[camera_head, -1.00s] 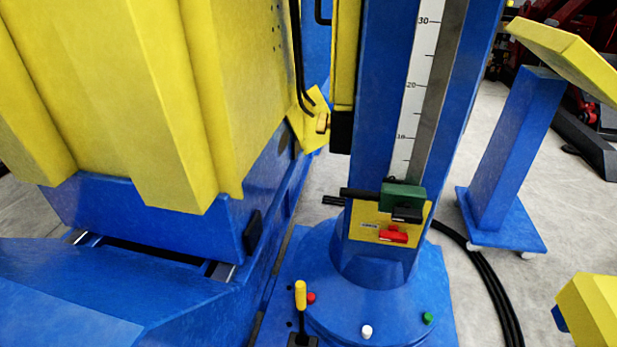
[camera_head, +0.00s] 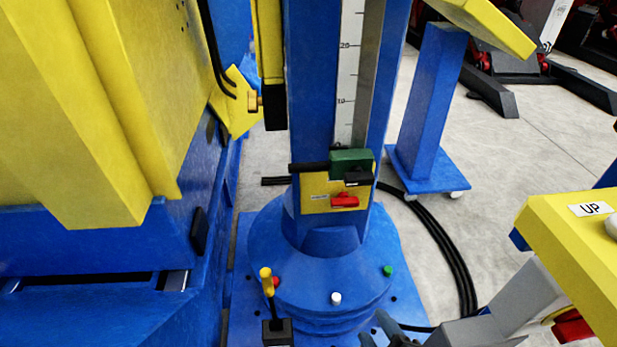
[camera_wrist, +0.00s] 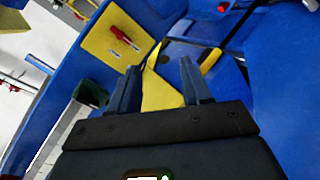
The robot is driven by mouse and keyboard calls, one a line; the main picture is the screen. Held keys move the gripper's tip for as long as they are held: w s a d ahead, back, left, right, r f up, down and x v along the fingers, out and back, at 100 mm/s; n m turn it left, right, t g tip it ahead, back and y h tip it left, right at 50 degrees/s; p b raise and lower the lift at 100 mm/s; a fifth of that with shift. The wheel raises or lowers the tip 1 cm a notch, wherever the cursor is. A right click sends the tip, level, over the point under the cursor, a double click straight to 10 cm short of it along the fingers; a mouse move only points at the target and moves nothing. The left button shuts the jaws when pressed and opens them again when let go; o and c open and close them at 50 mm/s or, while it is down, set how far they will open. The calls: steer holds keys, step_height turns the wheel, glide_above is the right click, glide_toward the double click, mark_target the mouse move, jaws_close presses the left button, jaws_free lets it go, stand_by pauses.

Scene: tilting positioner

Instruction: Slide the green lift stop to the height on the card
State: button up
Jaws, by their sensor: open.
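The green lift stop (camera_head: 351,160) is a small block with a black part below it, low on the blue column and below the 10 mark of the white scale (camera_head: 348,75). It also shows in the wrist view (camera_wrist: 90,93), left of the fingers. My gripper (camera_wrist: 160,75) is open and empty in the wrist view, apart from the stop. Its dark fingers (camera_head: 388,325) show at the bottom edge of the head view, below and in front of the stop. I cannot make out a card with a height on it.
A yellow plate (camera_head: 315,190) with a red knob (camera_head: 345,200) is below the stop. A yellow-handled lever (camera_head: 268,283) and small coloured buttons are at the column's base. A yellow panel marked UP (camera_head: 560,225) stands at the right. Black cables (camera_head: 450,245) lie on the floor.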

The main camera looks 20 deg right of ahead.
steer(key=w+h, duration=0.2)
steer(key=w, duration=0.6)
steer(key=t+h+b, duration=0.2)
steer(key=h, duration=0.7)
glide_toward(330, 166)
steer(key=w+a, duration=0.1)
steer(key=w, duration=0.4)
steer(key=p+x, duration=0.1)
steer(key=x, duration=0.6)
steer(key=shift+w, duration=0.4)
jaws_close()
